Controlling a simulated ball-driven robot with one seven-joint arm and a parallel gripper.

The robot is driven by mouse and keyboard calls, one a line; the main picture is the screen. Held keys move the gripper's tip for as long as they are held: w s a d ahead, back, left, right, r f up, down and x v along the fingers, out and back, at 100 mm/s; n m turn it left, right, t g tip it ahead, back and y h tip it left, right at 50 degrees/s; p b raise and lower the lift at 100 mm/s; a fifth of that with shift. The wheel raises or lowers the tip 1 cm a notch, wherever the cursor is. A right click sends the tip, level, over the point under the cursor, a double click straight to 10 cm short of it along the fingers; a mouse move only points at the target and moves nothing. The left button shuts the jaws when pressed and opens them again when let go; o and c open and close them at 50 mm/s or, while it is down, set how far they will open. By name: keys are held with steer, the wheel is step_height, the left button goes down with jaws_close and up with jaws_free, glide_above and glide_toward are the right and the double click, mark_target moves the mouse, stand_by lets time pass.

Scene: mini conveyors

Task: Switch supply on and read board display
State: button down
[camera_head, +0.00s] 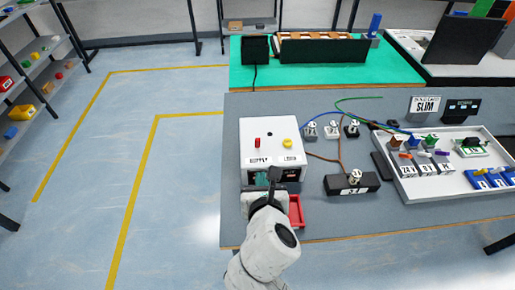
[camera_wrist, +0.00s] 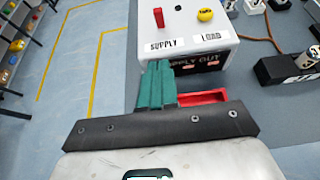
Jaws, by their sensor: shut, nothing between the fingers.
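The white supply box (camera_head: 270,135) stands at the left end of the grey table. It has a red switch (camera_head: 257,142) above the SUPPLY label (camera_head: 257,160) and a yellow knob (camera_head: 287,143) above the LOAD label (camera_head: 290,157). In the wrist view the red switch (camera_wrist: 158,17) stands upright on the box top. My gripper (camera_wrist: 156,68) is shut and empty in front of the box, below the SUPPLY label. It hides part of the SUPPLY OUT front panel (camera_wrist: 198,61). A small dark display (camera_head: 462,108) stands at the back right; its reading is too small to make out.
A red tray (camera_head: 296,211) sits right of my gripper. A black block (camera_head: 352,186) and several terminals with wires are right of the box. A white tray (camera_head: 408,190) of labelled parts lies farther right. Bare grey table (camera_head: 330,226) shows in front.

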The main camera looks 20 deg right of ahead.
stand_by(0.3)
glide_toward(256, 143)
steer(key=f, duration=0.3)
steer(key=shift+w+d+f, duration=0.2)
steer(key=shift+w+f, duration=0.1)
steer(key=shift+f, duration=0.05)
steer(key=w, duration=0.2)
steer(key=w+d+p, duration=0.1)
steer(key=shift+w+r, duration=0.15)
steer(key=shift+r, duration=0.2)
steer(key=shift+w+d+r, duration=0.1)
steer(key=shift+w+d, duration=0.15)
steer(key=shift+w, duration=0.3)
